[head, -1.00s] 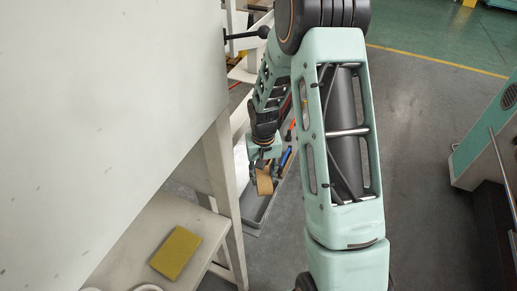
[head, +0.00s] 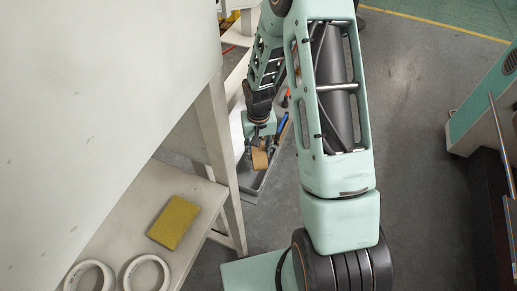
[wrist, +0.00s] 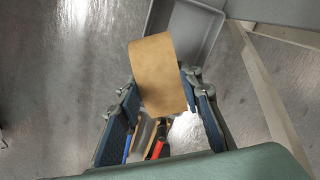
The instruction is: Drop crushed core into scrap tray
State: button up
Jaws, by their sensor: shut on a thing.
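My gripper (wrist: 162,84) is shut on the crushed core (wrist: 157,72), a curved brown cardboard piece held between its two dark-padded fingers. In the head view my gripper (head: 259,140) hangs low beside the white table leg, with the core (head: 260,159) at its tips. The grey scrap tray (head: 251,194) shows below and around the core there. In the wrist view the tray (wrist: 213,28) lies beyond the core, which covers part of its floor. I cannot tell the exact height of the core above the tray.
Tools with blue (head: 283,123) and red handles lie close to the gripper; they also show between the fingers in the wrist view (wrist: 155,148). A white table leg (head: 219,150) stands just left. A yellow pad (head: 174,222) and white rings (head: 147,272) lie on the low shelf.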

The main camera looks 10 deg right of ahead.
aim_at(258, 151)
jog(key=o, duration=1.3)
notch_tip(258, 151, up, 12)
